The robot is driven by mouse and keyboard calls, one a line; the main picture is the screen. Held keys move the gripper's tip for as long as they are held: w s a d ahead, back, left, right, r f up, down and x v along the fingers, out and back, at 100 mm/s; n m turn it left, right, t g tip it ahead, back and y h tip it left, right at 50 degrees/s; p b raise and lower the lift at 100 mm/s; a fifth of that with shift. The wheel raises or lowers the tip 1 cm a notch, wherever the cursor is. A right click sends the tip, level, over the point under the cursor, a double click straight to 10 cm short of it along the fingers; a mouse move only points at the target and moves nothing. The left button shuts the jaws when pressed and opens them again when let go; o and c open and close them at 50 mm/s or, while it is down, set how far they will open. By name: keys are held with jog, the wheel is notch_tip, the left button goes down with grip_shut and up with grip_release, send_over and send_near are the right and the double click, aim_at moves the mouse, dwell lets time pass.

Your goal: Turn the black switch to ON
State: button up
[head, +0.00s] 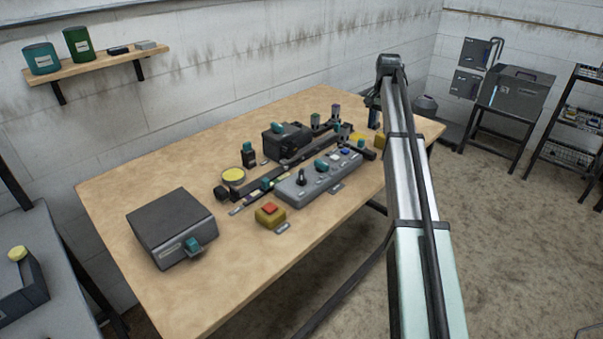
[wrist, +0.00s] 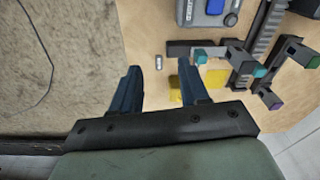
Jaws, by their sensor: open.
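A grey control panel (head: 318,178) lies on the wooden table. The black switch (head: 301,177) stands up near its left end; its ON marking is too small to read. A teal knob (head: 321,164) and small buttons sit further along the panel. In the wrist view only one end of the grey panel (wrist: 204,16) shows at the top, with a blue button (wrist: 230,19); I cannot make out the black switch there. My gripper (wrist: 161,88) is open and empty, beyond the panel's right end, touching nothing that I can see.
A dark box with a teal latch (head: 172,228) stands at the table's left. A yellow block with a red button (head: 270,215) is in front of the panel. Behind it are a black rail assembly (head: 290,160) with posts and a black box (head: 285,140). The near table edge is clear.

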jog(key=s+a+r+n, duration=0.3)
jog(key=s+a+r, duration=0.1)
jog(key=a+r, duration=0.75)
jog(key=n+g, duration=0.1)
jog(key=n, duration=0.3)
send_near(302, 175)
notch_tip(302, 175, down, 9)
jog(key=shift+w+f, duration=0.1)
jog(key=shift+c, duration=0.3)
grip_shut()
